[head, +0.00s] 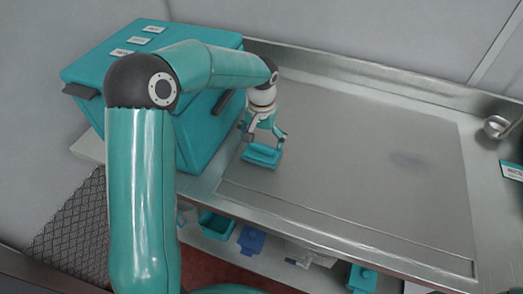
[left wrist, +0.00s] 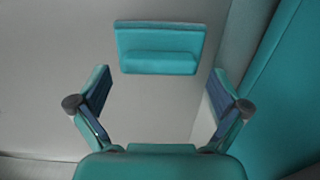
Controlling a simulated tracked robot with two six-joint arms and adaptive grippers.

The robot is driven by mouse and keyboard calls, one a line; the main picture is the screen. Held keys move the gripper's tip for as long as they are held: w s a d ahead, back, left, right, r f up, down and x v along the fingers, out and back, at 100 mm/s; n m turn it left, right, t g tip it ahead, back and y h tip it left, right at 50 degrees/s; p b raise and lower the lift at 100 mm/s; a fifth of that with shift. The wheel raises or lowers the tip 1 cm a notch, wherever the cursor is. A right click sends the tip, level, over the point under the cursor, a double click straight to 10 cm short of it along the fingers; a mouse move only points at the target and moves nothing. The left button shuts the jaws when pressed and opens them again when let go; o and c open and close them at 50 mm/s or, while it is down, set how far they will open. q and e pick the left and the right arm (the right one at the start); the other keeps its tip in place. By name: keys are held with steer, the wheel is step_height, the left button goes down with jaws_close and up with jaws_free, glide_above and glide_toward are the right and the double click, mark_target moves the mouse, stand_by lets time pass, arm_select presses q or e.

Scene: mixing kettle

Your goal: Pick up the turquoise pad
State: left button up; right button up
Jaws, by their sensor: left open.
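The turquoise pad (head: 261,156) is a flat rectangle with a raised grip bar. It lies on the steel counter, just right of the large turquoise box. It also shows in the left wrist view (left wrist: 160,48), at the top middle, ahead of the fingers. My left gripper (head: 264,139) points down close to the pad. In the left wrist view my left gripper (left wrist: 158,108) has its fingers spread wide with bare counter between them, and the pad is outside them. My right gripper is not in view.
The large turquoise box (head: 199,130) stands close on the left. The steel counter (head: 360,150) is clear to the right. A metal cup (head: 495,127) and a label (head: 512,170) are at the far right. Turquoise and blue bins (head: 251,240) sit below the counter.

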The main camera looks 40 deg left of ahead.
mark_target(262, 145)
arm_select(q)
steer(key=shift+f, duration=1.25)
steer(key=c, duration=1)
steer(key=shift+r, duration=0.1)
step_height(262, 145, up, 20)
